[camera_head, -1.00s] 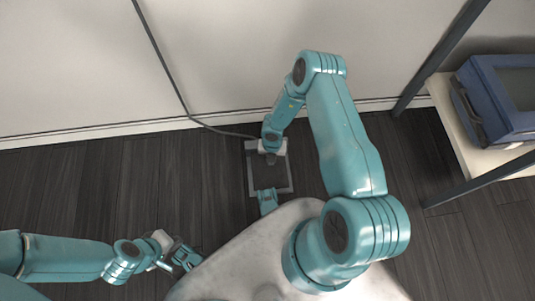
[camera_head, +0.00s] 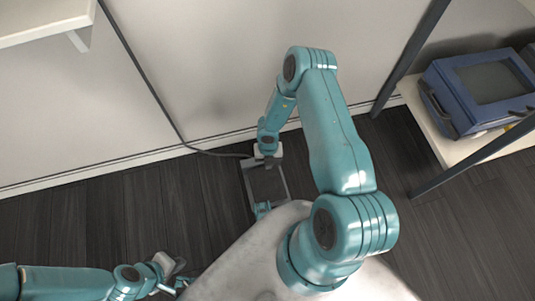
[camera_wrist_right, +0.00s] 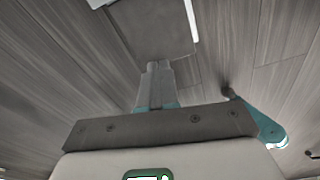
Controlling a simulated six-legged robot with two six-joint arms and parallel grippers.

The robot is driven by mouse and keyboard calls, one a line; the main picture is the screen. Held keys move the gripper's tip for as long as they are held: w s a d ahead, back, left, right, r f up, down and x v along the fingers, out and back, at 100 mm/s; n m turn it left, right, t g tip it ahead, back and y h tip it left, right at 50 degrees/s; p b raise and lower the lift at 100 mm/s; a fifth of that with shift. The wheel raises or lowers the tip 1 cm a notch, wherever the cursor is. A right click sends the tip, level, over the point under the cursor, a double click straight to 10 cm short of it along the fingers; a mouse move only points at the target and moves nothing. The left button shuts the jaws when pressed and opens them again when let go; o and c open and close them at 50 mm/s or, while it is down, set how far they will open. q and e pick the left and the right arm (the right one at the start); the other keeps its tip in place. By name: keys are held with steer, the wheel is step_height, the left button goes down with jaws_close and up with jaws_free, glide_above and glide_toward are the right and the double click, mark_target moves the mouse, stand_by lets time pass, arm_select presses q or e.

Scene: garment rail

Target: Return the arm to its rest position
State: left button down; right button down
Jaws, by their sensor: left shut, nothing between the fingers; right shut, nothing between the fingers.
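My right arm rises from my body in the head view and bends down at the elbow. Its right gripper (camera_head: 271,160) points down, over the near-wall edge of a dark square plate with a pale rim (camera_head: 284,178) on the floor. In the right wrist view, the right gripper's fingers (camera_wrist_right: 158,76) are together with nothing between them. The plate (camera_wrist_right: 150,32) shows beyond the fingertips. My left gripper (camera_head: 178,283) is at the lower left of the head view, beside my pale body, shut and empty. Its fingertips are small and partly hard to make out.
A pale wall with a dark cable (camera_head: 142,76) stands behind. At right, a shelf (camera_head: 424,122) with dark posts holds a blue box-like device (camera_head: 480,90). A white ledge (camera_head: 45,20) is at upper left. Dark floor (camera_head: 110,215) is clear at left.

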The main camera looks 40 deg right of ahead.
stand_by(0.4)
steer(key=w+a+r+n, duration=0.3)
steer(key=a+r, duration=0.1)
steer(key=s+a+r+m+y, duration=0.1)
steer(key=s+a+r+m, duration=0.3)
steer(key=m, duration=0.7)
steer(key=s+a+r+m+t+y, duration=0.1)
steer(key=s+a+r+m, duration=0.4)
steer(key=m, duration=0.7)
steer(key=s+a+r+m+y, duration=0.1)
steer(key=s+a+m, duration=0.2)
steer(key=a+m, duration=0.55)
step_height(320, 180, up, 26)
steer(key=d+m+p, duration=0.1)
steer(key=d+p, duration=0.1)
steer(key=p, duration=2.3)
steer(key=shift+w+d+f+p, duration=0.15)
steer(key=shift+w+d+p, duration=0.1)
steer(key=shift+w+p, duration=0.1)
steer(key=shift+m, duration=0.25)
